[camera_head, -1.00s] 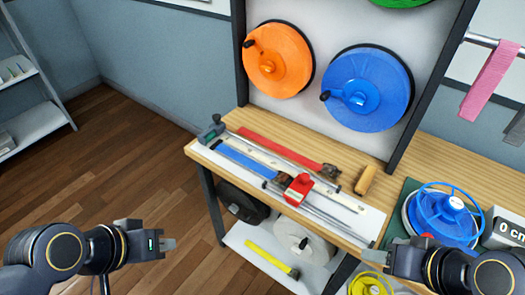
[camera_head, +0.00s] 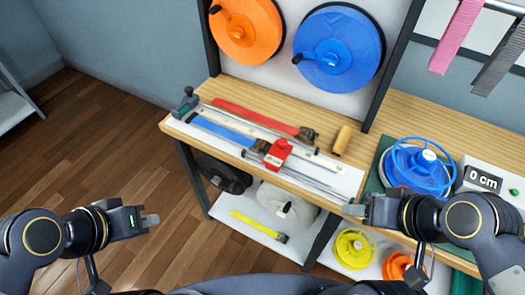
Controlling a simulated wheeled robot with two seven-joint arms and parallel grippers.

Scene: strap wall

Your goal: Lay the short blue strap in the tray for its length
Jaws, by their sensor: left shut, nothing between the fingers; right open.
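A short blue strap (camera_head: 222,131) lies flat on the white board of the bench, running from the dark clamp block at the left towards the red slider block (camera_head: 277,153). A red strap (camera_head: 255,117) with a dark end lies behind it. My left gripper (camera_head: 150,221) is shut and empty, over the floor and well left of the bench. My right gripper (camera_head: 355,210) is open and empty at the bench's front edge, right of the metal rails and apart from the blue strap. I cannot make out which thing is the tray.
Orange (camera_head: 246,28) and blue (camera_head: 338,48) reels hang on the back panel. A blue reel (camera_head: 419,167) stands beside a display (camera_head: 482,178) reading 0 cm. Pink (camera_head: 458,35) and grey straps hang at the upper right. Reels and a yellow strap (camera_head: 258,226) lie on the lower shelf.

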